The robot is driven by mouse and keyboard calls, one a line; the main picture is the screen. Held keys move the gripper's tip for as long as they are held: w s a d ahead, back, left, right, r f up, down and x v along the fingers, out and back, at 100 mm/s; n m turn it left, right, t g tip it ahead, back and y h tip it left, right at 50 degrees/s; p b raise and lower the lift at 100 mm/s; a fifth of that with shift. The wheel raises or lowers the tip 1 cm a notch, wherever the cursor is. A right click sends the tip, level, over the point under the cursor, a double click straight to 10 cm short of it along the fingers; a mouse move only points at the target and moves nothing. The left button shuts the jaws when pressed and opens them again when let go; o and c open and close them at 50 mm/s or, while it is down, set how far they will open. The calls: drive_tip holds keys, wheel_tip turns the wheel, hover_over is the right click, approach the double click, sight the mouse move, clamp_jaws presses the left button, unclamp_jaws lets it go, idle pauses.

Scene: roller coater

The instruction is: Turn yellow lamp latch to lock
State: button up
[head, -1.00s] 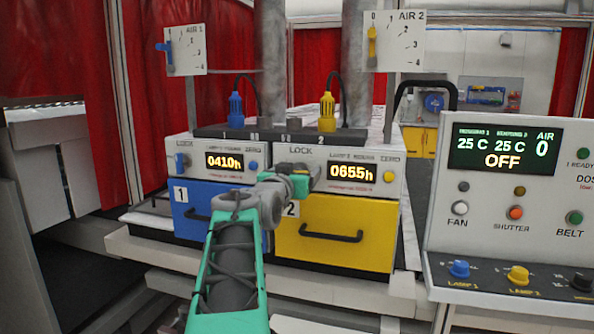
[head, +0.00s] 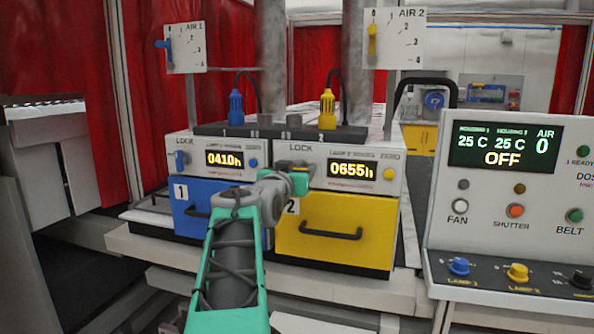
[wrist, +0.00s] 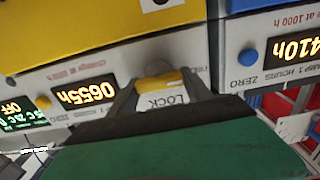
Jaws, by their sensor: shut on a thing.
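The yellow lamp latch (wrist: 160,80) is on the white front panel of the yellow lamp housing, by the LOCK label. In the upside-down wrist view its yellow handle lies roughly crosswise between my two fingers. My gripper (wrist: 162,88) is shut on it. In the head view my gripper (head: 299,168) is at the panel's left end, left of the 0655h display, and hides the latch. The yellow drawer (head: 345,233) below the panel is closed.
The blue lamp housing (head: 205,210) stands close on the left, with its own blue latch (head: 181,160). A control console (head: 497,205) stands at the right. Yellow (head: 327,108) and blue (head: 236,108) cable plugs rise behind the housings.

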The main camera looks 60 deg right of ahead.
drive_tip(key=shift+f+m+b, duration=0.25)
drive_tip(key=shift+m+b, duration=0.15)
drive_tip(key=shift+b, duration=0.35)
drive_tip(key=shift+m+b, duration=0.3)
drive_tip(key=shift+b, duration=0.15)
drive_tip(key=m+b, duration=0.2)
drive_tip(key=b, duration=0.1)
drive_tip(key=shift+s+f, duration=0.1)
drive_tip(key=shift+f, duration=0.1)
drive_tip(key=m+b, duration=0.4)
drive_tip(key=b, duration=0.1)
drive_tip(key=shift+s+m, duration=0.1)
drive_tip(key=shift+m, duration=0.3)
drive_tip(key=m+b, duration=0.4)
drive_tip(key=m, duration=0.1)
drive_tip(key=m+b, duration=0.2)
drive_tip(key=m, duration=0.2)
drive_tip(key=shift+s+m+b, duration=0.1)
drive_tip(key=shift+m+b, duration=0.2)
drive_tip(key=shift+b, duration=0.05)
drive_tip(key=shift+r, duration=0.1)
drive_tip(key=o, duration=1.4)
drive_tip(key=shift+c, duration=0.2)
